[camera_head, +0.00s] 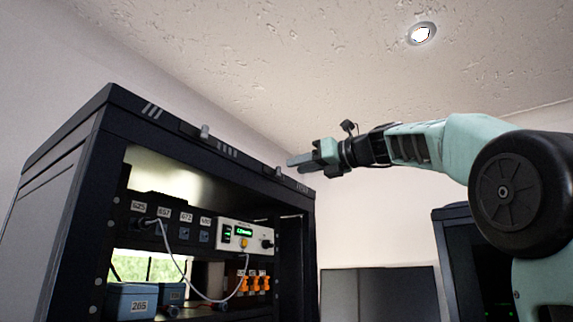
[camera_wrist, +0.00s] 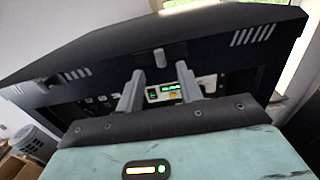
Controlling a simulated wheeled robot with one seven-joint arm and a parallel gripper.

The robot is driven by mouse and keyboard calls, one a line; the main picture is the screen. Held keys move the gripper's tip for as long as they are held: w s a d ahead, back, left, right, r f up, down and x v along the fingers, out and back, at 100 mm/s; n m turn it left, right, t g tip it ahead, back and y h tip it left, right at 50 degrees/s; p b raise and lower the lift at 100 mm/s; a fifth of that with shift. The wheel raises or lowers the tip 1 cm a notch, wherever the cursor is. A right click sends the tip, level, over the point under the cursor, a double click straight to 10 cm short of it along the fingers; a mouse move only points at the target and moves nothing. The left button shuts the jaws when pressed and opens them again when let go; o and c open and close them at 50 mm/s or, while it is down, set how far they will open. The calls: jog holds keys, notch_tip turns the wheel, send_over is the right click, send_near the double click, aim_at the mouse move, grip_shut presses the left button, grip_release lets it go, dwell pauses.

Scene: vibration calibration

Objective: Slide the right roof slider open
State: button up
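The right roof slider (camera_head: 279,171) is a small grey knob on the front edge of the dark cabinet's roof (camera_head: 110,108). In the wrist view the right slider (camera_wrist: 160,58) shows upright between and beyond my fingers. My gripper (camera_head: 291,163) is at the roof edge near this slider, coming from the right. In the wrist view my gripper (camera_wrist: 159,72) has its two grey fingers apart, with nothing seen held between them. I cannot tell whether a finger touches the knob. The left roof slider (camera_head: 204,131) is further left on the same edge.
Below the roof, the cabinet holds a panel with a green display (camera_head: 244,232), cables, orange connectors (camera_head: 257,284) and a blue box (camera_head: 131,302). A second dark cabinet (camera_head: 452,262) stands at the right. The space above the roof looks clear.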

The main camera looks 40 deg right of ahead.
aim_at(281, 171)
jog(key=p+x, duration=0.1)
jog(key=x, duration=0.4)
grip_shut()
jog(key=shift+d, duration=0.1)
